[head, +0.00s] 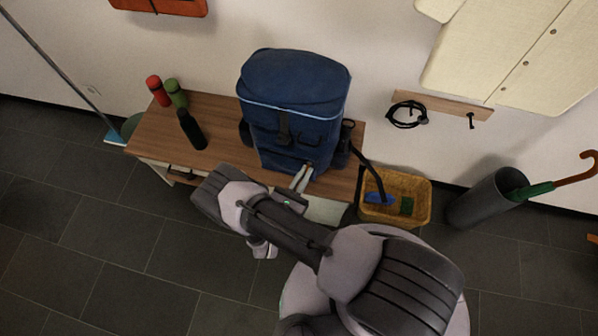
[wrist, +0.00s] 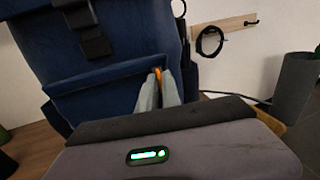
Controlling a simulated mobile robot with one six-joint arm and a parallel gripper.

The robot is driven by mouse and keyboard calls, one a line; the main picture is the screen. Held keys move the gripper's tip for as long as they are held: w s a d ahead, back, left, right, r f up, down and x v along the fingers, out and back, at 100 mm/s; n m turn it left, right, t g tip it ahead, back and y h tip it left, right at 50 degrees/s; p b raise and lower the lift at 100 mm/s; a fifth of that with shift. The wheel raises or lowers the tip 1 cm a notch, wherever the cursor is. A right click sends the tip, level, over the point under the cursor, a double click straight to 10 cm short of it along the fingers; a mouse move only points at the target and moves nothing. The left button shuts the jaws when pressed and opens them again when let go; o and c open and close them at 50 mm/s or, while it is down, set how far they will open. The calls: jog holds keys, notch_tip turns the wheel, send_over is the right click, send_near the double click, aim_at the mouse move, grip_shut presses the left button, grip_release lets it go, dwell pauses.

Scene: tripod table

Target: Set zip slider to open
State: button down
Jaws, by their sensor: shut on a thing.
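A blue backpack (head: 292,105) stands upright on a wooden table (head: 219,120). In the wrist view, the backpack (wrist: 100,65) fills the left and middle, with a front pocket (wrist: 105,95) below a black strap. My gripper (head: 303,172) is at the lower front of the backpack, at the right part of the pocket. In the wrist view, my gripper (wrist: 158,84) is shut on a small orange tab, the zip slider (wrist: 158,73), at the pocket's upper edge. The fingers hide the slider's lower part. How far the zip is open cannot be told.
Red (head: 155,88) and green (head: 175,92) bottles and a dark bottle (head: 191,129) stand on the table's left. A yellow basket (head: 418,187) is right of the table, with a grey umbrella bin (head: 478,203) beyond. A coiled black cable (head: 404,115) hangs on the wall rail.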

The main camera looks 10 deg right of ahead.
jog(key=shift+s+d, duration=0.15)
jog(key=shift+d, duration=0.15)
jog(key=c, duration=1.6)
grip_release()
jog(key=p+v, duration=0.2)
jog(key=v, duration=1.5)
jog(key=shift+s+a, duration=0.15)
jog(key=shift+a, duration=0.1)
